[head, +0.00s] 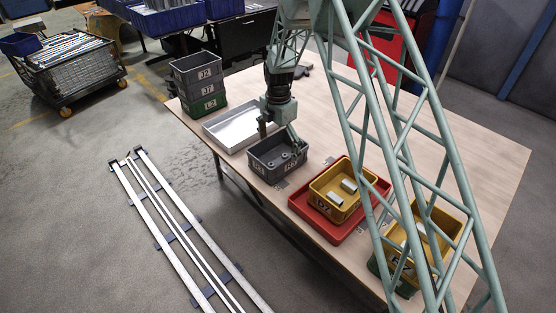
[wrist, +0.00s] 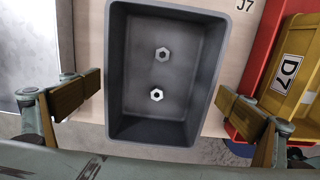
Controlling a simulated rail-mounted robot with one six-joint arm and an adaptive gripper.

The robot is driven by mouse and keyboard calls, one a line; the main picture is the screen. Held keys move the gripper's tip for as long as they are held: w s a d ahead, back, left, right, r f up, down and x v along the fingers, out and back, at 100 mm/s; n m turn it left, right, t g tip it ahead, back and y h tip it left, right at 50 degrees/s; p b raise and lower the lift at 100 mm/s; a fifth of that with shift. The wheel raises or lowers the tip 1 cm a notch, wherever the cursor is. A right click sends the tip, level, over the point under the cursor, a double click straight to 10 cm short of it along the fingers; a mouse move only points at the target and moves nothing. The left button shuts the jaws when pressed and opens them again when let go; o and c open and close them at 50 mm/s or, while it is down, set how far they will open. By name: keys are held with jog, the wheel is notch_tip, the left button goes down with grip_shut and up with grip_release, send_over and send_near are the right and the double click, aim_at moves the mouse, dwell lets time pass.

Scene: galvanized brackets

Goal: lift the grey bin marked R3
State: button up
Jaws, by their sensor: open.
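A dark grey open bin (head: 262,173) stands on the wooden table below my gripper (head: 280,137). Its front labels are blurred in the head view; one looks like R3. In the wrist view the grey bin (wrist: 128,60) fills the middle, with two hex nuts (wrist: 162,54) on its floor. My gripper (wrist: 160,90) is open there, one finger to the left and one to the right of the bin, with small gaps. Nothing is between the fingers except the view of the bin. I cannot tell how far the fingertips reach below its rim.
A silvery metal tray (head: 238,126) lies close behind-left of the bin. A stack of bins marked J2, J7 and L2 (head: 198,83) stands at the table's left corner. A red tray (head: 333,230) holding a yellow bin marked D7 (head: 323,203) lies to the right.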

aim_at(278, 161)
jog(key=shift+f+b, duration=0.55)
jog(key=shift+f, duration=1.95)
jog(key=shift+c, duration=0.2)
jog(key=c, duration=0.8)
jog(key=shift+o, duration=0.2)
jog(key=shift+r, duration=0.15)
notch_tip(278, 161, up, 10)
jog(key=p, duration=0.1)
jog(key=shift+p, duration=0.35)
